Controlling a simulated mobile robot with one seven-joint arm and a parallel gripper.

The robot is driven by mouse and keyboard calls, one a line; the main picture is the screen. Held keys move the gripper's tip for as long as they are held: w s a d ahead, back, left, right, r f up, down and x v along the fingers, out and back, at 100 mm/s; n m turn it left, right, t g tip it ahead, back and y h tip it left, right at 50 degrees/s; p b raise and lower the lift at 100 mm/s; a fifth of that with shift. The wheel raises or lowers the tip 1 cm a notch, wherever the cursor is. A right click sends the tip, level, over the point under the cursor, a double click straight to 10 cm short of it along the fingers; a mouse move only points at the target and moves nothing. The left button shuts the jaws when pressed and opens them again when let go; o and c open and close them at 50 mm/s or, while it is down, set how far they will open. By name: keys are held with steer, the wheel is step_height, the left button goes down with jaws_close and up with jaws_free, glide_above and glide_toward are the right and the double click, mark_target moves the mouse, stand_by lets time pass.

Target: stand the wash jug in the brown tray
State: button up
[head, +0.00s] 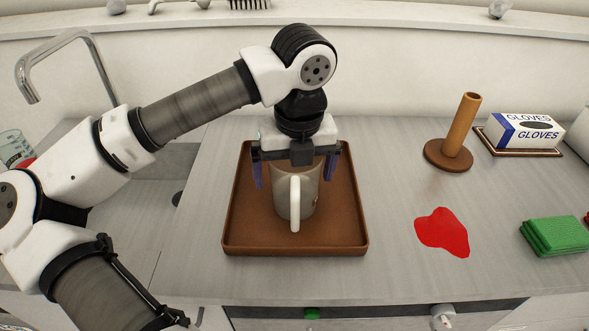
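A grey, see-through jug with a white handle (295,205), which I take as the wash jug, stands upright in the brown tray (240,243). Its handle faces the camera. My gripper (295,172) is right above the jug, pointing down. Its two dark blue fingers are spread wide, one on each side of the jug's upper part, with a visible gap on the left. The gripper is open. The palm hides the jug's top, and whether its base sits flat on the tray floor is hard to see.
A red spill (442,232) lies on the counter right of the tray. A brown upright post (460,130), a glove box (525,132) and a green cloth (553,236) are further right. A clear measuring vessel (14,150) and a tap (65,45) are left.

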steer(key=shift+r, duration=0.1)
steer(key=r, duration=0.8)
steer(key=s+r+b, duration=0.1)
steer(key=r, duration=0.3)
steer(key=shift+d, duration=0.3)
